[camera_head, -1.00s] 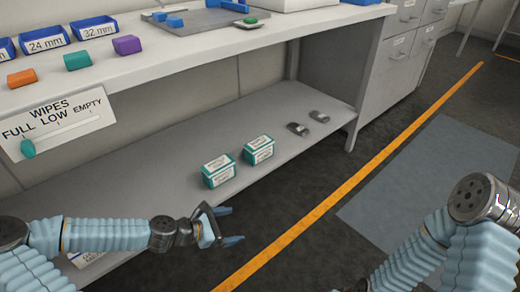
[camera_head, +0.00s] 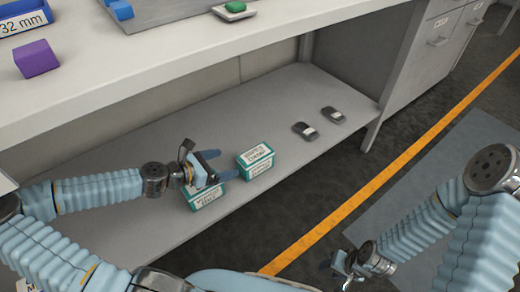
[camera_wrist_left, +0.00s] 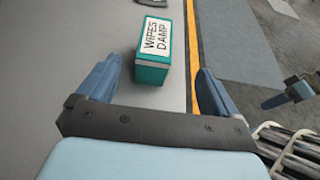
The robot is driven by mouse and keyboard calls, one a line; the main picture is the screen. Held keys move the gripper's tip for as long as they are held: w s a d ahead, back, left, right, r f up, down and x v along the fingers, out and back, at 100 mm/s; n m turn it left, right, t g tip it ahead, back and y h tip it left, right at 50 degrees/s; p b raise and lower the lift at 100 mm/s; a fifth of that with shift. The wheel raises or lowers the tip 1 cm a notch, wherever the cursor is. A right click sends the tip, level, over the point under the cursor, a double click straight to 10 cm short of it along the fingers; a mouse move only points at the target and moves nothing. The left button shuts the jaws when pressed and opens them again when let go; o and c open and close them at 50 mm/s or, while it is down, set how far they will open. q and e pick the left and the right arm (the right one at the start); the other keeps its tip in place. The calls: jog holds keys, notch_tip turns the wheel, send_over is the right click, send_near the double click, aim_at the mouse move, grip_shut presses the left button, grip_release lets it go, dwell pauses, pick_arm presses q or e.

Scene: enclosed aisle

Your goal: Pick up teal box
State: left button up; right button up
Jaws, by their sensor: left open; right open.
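Two teal boxes with white labels stand on the lower shelf. The farther teal box (camera_head: 256,161) is just ahead of my left gripper (camera_head: 224,165). The nearer teal box (camera_head: 206,198) is partly hidden below that gripper. My left gripper is open and empty, its fingers pointing right. In the left wrist view, one teal box (camera_wrist_left: 161,62), labelled "WIPES DAMP", shows ahead between the two spread fingers; it seems to be the farther one. My right gripper (camera_head: 336,274) is open and empty, low over the floor, away from the boxes.
Two small dark objects (camera_head: 305,131) (camera_head: 333,116) lie farther right on the lower shelf (camera_head: 240,110). The worktop (camera_head: 130,60) overhangs it, with a purple block (camera_head: 36,58) on top. Drawers (camera_head: 440,40) stand at the back right. An orange floor line (camera_head: 400,164) runs along the shelf.

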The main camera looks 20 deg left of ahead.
pick_arm(q)
jog(key=b, duration=0.2)
send_near(255, 155)
jog(key=x, duration=0.4)
jog(key=shift+w+d+f, duration=0.1)
jog(key=shift+d+f, duration=0.05)
jog(key=shift+d, duration=0.1)
jog(key=x, duration=0.5)
jog(key=shift+w+a, duration=0.15)
jog(key=shift+w, duration=0.05)
jog(key=c, duration=1.3)
